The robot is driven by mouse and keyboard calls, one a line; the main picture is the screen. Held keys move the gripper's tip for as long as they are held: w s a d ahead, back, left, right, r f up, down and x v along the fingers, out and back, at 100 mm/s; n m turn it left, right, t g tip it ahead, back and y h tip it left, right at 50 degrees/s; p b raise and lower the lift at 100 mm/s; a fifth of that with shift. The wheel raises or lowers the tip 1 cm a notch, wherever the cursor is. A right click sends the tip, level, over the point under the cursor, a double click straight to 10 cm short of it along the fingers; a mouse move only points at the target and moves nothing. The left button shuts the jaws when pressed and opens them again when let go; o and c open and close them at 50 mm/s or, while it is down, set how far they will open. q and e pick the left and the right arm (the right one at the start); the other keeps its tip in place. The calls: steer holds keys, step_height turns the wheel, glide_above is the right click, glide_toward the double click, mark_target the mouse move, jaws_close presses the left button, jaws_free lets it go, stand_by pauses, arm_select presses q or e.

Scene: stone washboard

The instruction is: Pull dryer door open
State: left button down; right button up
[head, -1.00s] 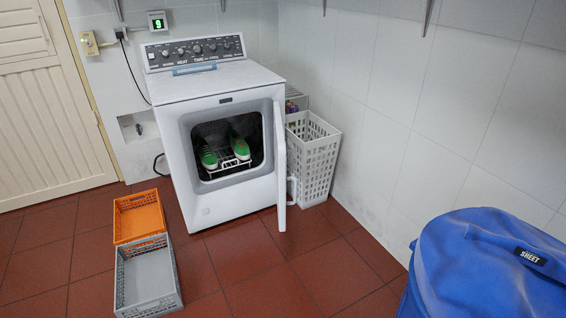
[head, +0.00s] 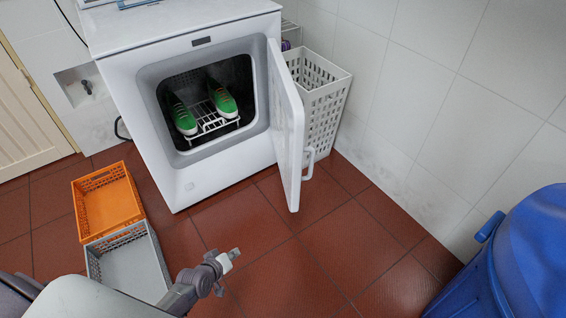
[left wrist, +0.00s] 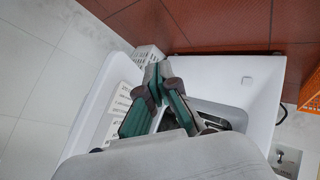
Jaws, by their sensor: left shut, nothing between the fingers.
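The white dryer (head: 185,58) stands against the back wall. Its door (head: 285,125) is hinged on the right and stands well open, swung out toward me. A white handle (head: 309,163) shows on the door's outer side. Inside the drum, green shoes (head: 222,98) sit on a white wire rack (head: 208,124). My left gripper (head: 231,256) is shut and empty, in front of the dryer and apart from the door. In the left wrist view its closed fingers (left wrist: 155,82) show before the dryer opening, with the labelled door (left wrist: 100,115) to their left. My right gripper is not in view.
An orange crate (head: 82,212) and a grey crate (head: 160,262) are on the floor at left. A white basket (head: 326,100) stands behind the door. A blue hamper (head: 530,250) is at the right. Red floor is clear between door and hamper.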

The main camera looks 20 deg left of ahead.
arm_select(q)
steer(key=w+r+n+t+b, duration=0.2)
steer(key=w+r, duration=0.4)
steer(key=w, duration=0.1)
steer(key=n+t+h+b, duration=0.4)
steer(key=n+t+b, duration=0.1)
steer(key=t, duration=0.1)
glide_toward(291, 144)
steer(key=s+a, duration=0.5)
steer(key=d+x, duration=0.1)
steer(key=x, duration=0.7)
steer(key=d+x, duration=0.1)
steer(key=x, duration=0.3)
steer(key=shift+s+d+r, duration=0.1)
steer(key=shift+s+d, duration=0.2)
steer(key=shift+s, duration=0.1)
steer(key=shift+w+d, duration=0.15)
steer(key=shift+d, duration=0.2)
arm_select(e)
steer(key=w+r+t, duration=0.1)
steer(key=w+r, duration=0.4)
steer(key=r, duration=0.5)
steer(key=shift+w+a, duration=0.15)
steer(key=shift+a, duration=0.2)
arm_select(q)
steer(key=shift+d, duration=0.1)
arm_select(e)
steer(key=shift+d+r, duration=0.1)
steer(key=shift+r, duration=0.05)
